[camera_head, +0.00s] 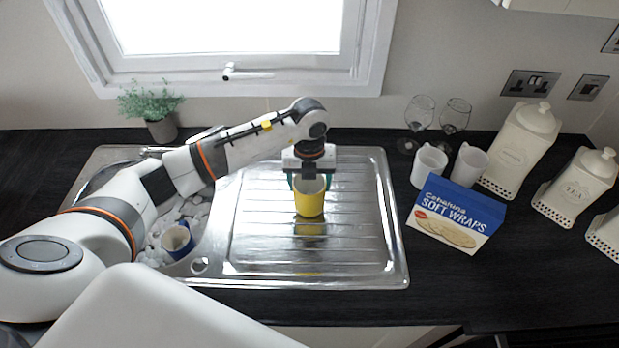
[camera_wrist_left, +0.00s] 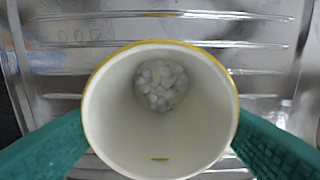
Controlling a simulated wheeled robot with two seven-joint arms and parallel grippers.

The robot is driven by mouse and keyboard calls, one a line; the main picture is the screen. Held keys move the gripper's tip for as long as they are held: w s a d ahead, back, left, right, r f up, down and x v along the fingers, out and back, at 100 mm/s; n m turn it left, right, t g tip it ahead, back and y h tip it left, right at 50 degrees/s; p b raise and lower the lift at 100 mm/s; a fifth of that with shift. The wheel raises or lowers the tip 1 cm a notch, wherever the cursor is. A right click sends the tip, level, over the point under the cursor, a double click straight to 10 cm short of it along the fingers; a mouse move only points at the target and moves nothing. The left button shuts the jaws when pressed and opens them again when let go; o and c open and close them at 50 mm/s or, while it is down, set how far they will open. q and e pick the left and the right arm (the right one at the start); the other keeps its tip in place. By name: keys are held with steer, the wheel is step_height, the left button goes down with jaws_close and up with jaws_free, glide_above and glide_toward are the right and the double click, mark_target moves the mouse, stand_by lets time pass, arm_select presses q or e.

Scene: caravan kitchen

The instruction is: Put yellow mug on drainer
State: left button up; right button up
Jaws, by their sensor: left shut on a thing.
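The yellow mug (camera_head: 309,203) is upright over the ribbed steel drainer (camera_head: 350,235) in the head view. My left gripper (camera_head: 309,180) comes down from above and is shut on the mug. In the left wrist view the white inside and yellow rim of the mug (camera_wrist_left: 160,110) fill the middle, with pale pebble-like shapes at its bottom. The green fingers of my left gripper (camera_wrist_left: 160,140) press on its two sides. I cannot tell whether the mug touches the drainer. My right gripper is not in view.
A blue mug (camera_head: 178,241) lies among pale pebbles in the sink at left. Right of the drainer stand a Soft Wraps box (camera_head: 457,213), two white mugs (camera_head: 428,166), two wine glasses (camera_head: 419,112) and white canisters (camera_head: 520,148). The drainer around the mug is clear.

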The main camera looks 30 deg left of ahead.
arm_select(q)
steer(key=shift+f, duration=0.1)
steer(key=o, duration=1.2)
steer(key=shift+r, duration=0.35)
step_height(320, 180, up, 12)
steer(key=b, duration=0.4)
steer(key=shift+f, duration=0.2)
